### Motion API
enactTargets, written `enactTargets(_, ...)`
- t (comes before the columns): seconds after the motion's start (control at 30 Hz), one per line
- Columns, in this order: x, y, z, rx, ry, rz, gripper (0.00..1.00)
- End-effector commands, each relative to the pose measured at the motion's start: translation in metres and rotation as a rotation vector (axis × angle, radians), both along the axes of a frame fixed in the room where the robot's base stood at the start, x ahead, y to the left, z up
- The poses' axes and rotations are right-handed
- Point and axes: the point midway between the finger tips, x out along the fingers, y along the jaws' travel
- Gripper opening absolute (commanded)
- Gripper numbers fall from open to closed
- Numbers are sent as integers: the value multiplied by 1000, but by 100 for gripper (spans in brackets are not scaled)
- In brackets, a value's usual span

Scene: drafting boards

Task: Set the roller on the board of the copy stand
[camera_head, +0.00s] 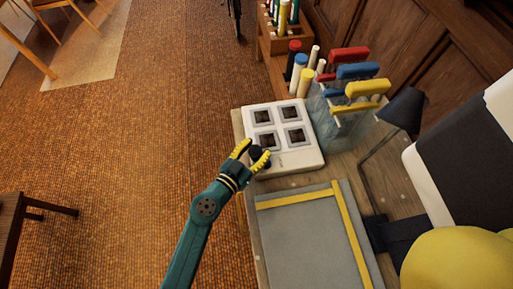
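My gripper (254,153) has yellow fingers and is over the near-left corner of a white panel. Its fingers are spread apart. A small dark rounded thing (258,153) shows between the fingertips, partly hidden by them. I cannot tell whether it is the roller or whether the fingers touch it. A grey flat board (310,240) with yellow strips along its far and right edges lies nearer on the bench. It looks like the copy stand's board, and its visible surface is bare.
The white panel (304,157) has several dark square recesses. Behind it stand a clear rack (333,125) with red, blue and yellow handles and several colored tubes (299,62). A dark lamp (403,110) and a yellow rounded thing (455,262) crowd the right. Open floor lies left.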

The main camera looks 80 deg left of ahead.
Motion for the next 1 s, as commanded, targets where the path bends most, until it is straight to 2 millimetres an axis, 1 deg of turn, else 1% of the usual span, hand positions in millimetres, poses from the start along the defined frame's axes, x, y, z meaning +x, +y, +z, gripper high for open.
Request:
enactTargets(0.03,0,0,1,0,0,0,62)
enactTargets(0.07,0,0,1,0,0,0,65)
enactTargets(0.33,0,0,1,0,0,0,65)
enactTargets(0.47,0,0,13,1,1,-1,65)
enactTargets(0.53,-10,-8,8,-4,3,2,65)
enactTargets(0.57,-15,-12,8,-4,2,3,65)
enactTargets(0.8,-63,-53,21,-5,2,7,65)
enactTargets(0.9,-78,-66,27,-4,0,7,65)
enactTargets(1.0,-86,-74,29,-3,1,4,65)
